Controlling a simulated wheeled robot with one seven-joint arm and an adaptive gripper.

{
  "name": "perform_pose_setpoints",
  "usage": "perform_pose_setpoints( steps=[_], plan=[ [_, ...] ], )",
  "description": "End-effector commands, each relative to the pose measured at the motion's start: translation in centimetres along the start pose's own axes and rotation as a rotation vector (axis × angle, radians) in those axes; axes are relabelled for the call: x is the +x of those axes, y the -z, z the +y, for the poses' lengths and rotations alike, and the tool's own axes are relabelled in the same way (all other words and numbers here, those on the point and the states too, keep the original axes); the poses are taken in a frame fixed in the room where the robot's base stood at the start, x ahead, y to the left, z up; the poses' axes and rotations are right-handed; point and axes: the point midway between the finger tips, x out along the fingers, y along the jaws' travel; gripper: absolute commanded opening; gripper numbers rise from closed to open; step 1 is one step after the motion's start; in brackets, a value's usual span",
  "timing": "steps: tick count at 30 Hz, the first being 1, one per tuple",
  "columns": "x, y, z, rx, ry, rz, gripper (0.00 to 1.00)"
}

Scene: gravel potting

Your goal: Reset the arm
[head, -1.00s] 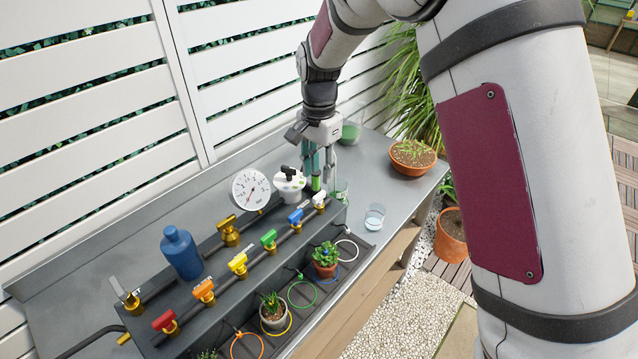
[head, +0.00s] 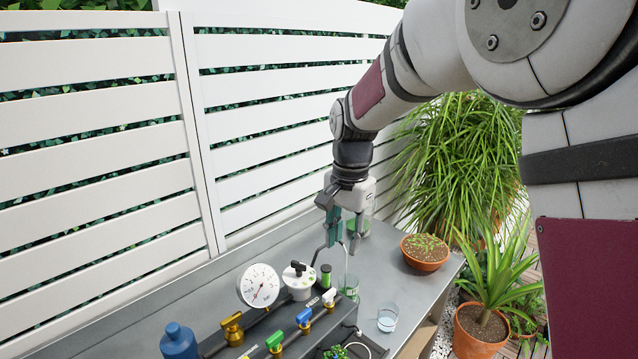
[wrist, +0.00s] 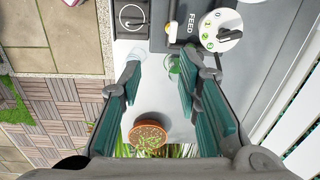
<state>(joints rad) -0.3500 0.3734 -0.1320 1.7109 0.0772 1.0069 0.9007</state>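My gripper (head: 343,246) hangs above the back right of the grey bench (head: 252,247), fingers pointing down. In the wrist view my gripper (wrist: 160,68) has its two teal-padded fingers wide apart with nothing between them, so it is open. My arm reaches in from the upper right.
A white dial knob (head: 299,281) and round gauge (head: 259,286) stand left of the gripper, behind coloured valves. A glass of liquid (head: 387,318) and a terracotta bowl (head: 425,252) stand to the right. The slatted fence (head: 270,122) is close behind.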

Motion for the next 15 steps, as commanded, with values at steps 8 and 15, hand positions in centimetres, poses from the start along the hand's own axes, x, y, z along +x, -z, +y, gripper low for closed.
perform_pose_setpoints(
  steps=[8, 15],
  plan=[
    [-7.9, -1.9, 8.2, -0.189, 0.101, 0.075, 0.31],
    [-11.6, -4.9, 15.3, -0.364, 0.150, 0.172, 0.31]
  ],
)
